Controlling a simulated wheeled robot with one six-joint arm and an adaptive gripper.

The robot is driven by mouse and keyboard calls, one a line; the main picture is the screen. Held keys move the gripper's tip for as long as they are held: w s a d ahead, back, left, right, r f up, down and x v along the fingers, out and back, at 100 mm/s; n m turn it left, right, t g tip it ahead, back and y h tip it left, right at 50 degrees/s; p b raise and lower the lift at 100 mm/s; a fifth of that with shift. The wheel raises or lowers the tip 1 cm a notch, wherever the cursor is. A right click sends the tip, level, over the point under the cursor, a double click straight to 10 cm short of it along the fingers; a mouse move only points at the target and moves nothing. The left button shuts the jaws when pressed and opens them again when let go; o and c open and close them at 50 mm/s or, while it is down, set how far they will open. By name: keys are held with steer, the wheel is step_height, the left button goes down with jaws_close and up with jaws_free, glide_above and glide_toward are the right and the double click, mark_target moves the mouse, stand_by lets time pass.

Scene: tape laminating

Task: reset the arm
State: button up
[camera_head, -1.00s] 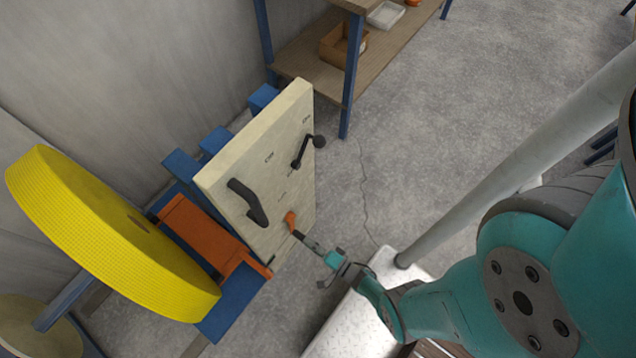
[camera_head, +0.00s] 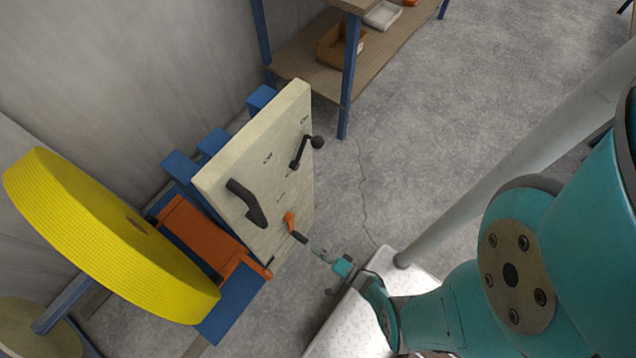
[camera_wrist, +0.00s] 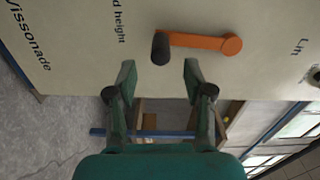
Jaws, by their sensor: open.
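My gripper (camera_head: 322,256) is open and empty in front of the cream panel (camera_head: 262,150) of the machine. In the wrist view its two fingers (camera_wrist: 158,82) are spread apart, pointing at the panel. An orange crank (camera_wrist: 205,42) with a black knob (camera_wrist: 160,48) lies just beyond the fingertips, and the knob appears apart from both fingers. In the head view the small orange crank (camera_head: 290,222) is low on the panel, close to my gripper. A black lever (camera_head: 246,202) and a black crank (camera_head: 304,153) are also on the panel.
A shelf table (camera_head: 325,70) with a box and tray stands behind. A pale metal plate (camera_head: 350,325) lies below my arm.

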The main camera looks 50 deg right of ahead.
stand_by(0.4)
steer(key=s+a+r+n+g+h, duration=0.1)
steer(key=s+a+r+n, duration=0.1)
steer(key=s+r+n, duration=0.45)
steer(key=s+a+r+n+h, duration=0.1)
steer(key=s+a+r+n, duration=0.15)
steer(key=r, duration=0.65)
steer(key=s+r+n+g, duration=0.1)
steer(key=r+n, duration=0.3)
steer(key=r, duration=1.1)
steer(key=s+r+n+g+y, duration=0.1)
steer(key=s+r+n, duration=0.2)
steer(key=r, duration=1.2)
steer(key=shift+s+a+n, duration=0.2)
steer(key=shift+s+n, duration=0.2)
steer(key=shift+s, duration=0.4)
